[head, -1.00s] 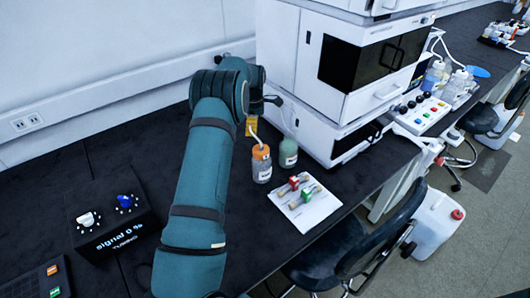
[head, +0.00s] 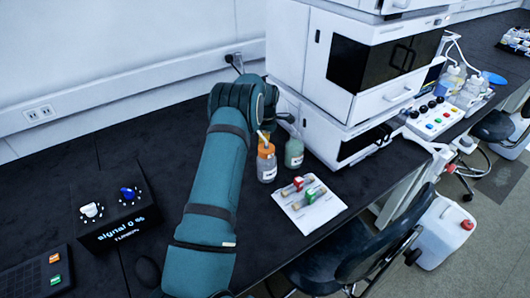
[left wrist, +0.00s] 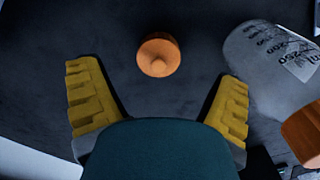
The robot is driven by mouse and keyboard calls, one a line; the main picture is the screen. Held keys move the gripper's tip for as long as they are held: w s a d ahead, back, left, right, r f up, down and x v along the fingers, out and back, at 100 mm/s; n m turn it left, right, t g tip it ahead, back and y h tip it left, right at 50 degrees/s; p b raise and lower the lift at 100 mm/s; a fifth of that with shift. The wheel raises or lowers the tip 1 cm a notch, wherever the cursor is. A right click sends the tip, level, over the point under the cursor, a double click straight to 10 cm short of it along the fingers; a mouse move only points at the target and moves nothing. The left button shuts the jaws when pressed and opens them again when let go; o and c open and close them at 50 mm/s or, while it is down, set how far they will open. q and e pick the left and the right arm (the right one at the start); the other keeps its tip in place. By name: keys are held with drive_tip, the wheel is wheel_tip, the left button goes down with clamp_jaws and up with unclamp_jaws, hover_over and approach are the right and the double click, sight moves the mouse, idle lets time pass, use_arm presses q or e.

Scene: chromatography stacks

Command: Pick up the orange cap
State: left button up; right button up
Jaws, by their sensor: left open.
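A small loose orange cap (left wrist: 158,55) with a raised knob lies on the dark bench in the left wrist view. My left gripper (left wrist: 158,86) is open and empty, its yellow fingers spread to either side below the cap in that picture. The cap appears centred between them and apart from both. In the head view my left forearm hides most of the gripper, and I cannot make out the loose cap there.
A labelled clear bottle with an orange top (head: 266,165) stands close by; it also shows in the left wrist view (left wrist: 265,75).

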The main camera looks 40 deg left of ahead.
use_arm(q)
drive_tip(key=f, duration=0.3)
drive_tip(key=f+b, duration=0.1)
drive_tip(key=f, duration=0.1)
drive_tip(key=shift+s+a, duration=0.1)
drive_tip(key=shift+a, duration=0.2)
drive_tip(key=shift+r, duration=0.1)
drive_tip(key=c, duration=1.1)
drive_tip(key=shift+o, duration=0.2)
use_arm(e)
drive_tip(key=shift+w+f, duration=0.1)
drive_tip(key=shift+f, duration=0.5)
